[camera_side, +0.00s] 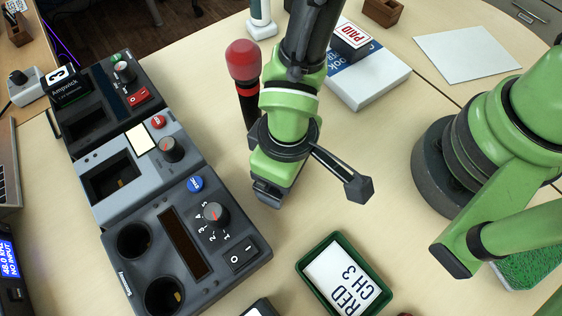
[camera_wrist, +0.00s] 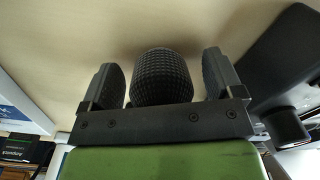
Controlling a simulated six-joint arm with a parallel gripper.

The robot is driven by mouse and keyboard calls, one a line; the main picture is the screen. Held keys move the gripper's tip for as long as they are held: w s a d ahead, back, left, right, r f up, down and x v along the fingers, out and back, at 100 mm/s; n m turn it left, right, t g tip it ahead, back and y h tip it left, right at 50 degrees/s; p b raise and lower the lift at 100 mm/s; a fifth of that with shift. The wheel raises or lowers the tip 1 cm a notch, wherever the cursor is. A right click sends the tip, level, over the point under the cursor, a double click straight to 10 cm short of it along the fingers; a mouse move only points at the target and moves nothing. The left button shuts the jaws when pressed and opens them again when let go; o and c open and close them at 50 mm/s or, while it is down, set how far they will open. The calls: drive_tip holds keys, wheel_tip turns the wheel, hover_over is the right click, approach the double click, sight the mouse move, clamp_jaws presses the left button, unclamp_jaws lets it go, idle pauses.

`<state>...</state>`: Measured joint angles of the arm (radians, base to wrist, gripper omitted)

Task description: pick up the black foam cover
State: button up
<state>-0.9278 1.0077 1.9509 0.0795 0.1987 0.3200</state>
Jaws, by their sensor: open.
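The black foam cover (camera_wrist: 163,78) is a rounded, dark, mesh-textured piece in the wrist view. It lies between the two fingers of my gripper (camera_side: 268,194), with a narrow gap visible on each side. My gripper is open and low over the table in the side view. There the cover is hidden behind the gripper or too dark to pick out. The wrist view does not clearly show how deep the cover sits between the fingers.
A red-topped black microphone (camera_side: 244,75) stands close behind my gripper. Consoles (camera_side: 190,225) fill the left side. A green-rimmed tray (camera_side: 309,266) with a "RED CH 3" card lies in front. A white box (camera_side: 372,85) is behind, right.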

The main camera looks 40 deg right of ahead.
drive_tip(key=c, duration=1)
drive_tip(key=shift+r, duration=0.15)
